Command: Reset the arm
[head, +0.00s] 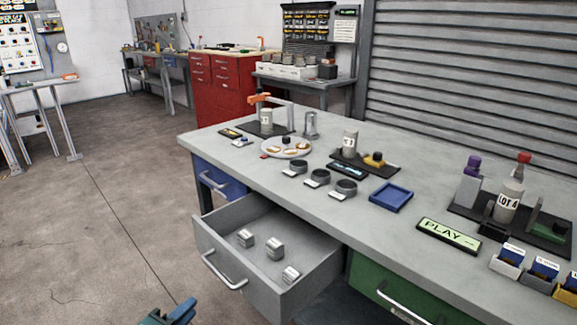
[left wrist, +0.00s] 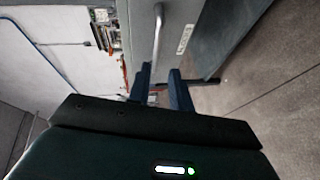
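My right gripper is in neither view.
The open drawer holds several small metal blocks (head: 275,248) and juts out from the workbench (head: 430,190). A closed blue drawer (head: 218,178) and a green one (head: 385,290) flank it. Fixtures and a blue tray (head: 391,196) stand on top. The floor (head: 90,220) at left is clear.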

